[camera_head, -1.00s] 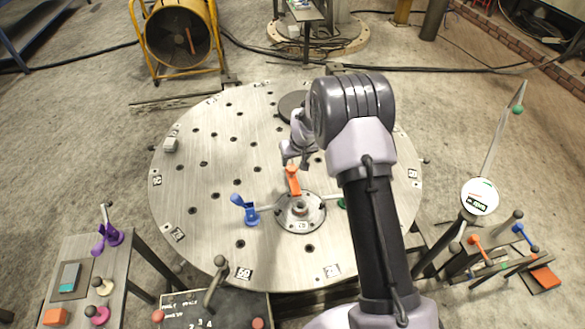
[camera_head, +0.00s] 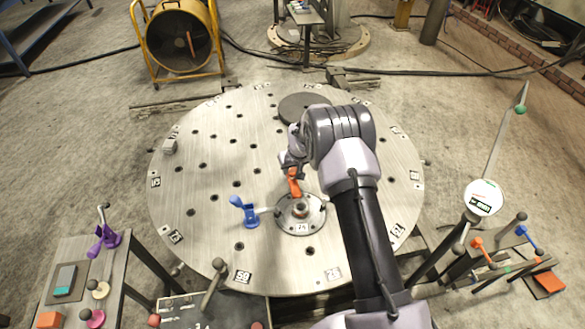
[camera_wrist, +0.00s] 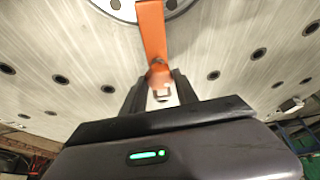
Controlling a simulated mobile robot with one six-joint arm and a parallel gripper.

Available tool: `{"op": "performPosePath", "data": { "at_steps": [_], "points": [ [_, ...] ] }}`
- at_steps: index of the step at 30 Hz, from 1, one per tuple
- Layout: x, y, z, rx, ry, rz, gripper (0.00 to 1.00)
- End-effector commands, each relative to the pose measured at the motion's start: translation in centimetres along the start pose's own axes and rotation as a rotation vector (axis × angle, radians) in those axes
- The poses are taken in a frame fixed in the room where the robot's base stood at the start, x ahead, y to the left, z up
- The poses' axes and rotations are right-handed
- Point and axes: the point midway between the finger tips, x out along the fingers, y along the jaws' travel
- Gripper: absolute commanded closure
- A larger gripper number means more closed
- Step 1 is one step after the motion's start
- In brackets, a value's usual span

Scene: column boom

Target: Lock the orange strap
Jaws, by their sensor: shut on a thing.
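The orange strap (camera_head: 294,183) stands at the hub (camera_head: 302,213) on the round metal table, on the hub's far side. In the wrist view the orange strap (camera_wrist: 152,35) runs from the hub's rim at the top down between my fingers. My gripper (camera_head: 292,170) is at the strap's far end, and the wrist view shows its two dark fingers (camera_wrist: 160,85) shut on that end.
The round table (camera_head: 220,180) has several holes and numbered tags. Side benches stand at the lower left and lower right. The table's left half is mostly clear.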

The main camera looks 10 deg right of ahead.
Motion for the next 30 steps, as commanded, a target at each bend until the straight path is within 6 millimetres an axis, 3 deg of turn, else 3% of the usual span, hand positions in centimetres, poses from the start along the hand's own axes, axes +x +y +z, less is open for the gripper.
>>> {"op": "performPosePath", "data": {
  "at_steps": [11, 30],
  "points": [
    [0.05, -0.06, 0.01, 0.069, 0.0, 0.029, 1.0],
    [0.65, -0.41, 0.02, 0.563, 0.004, 0.234, 1.0]
  ]
}}
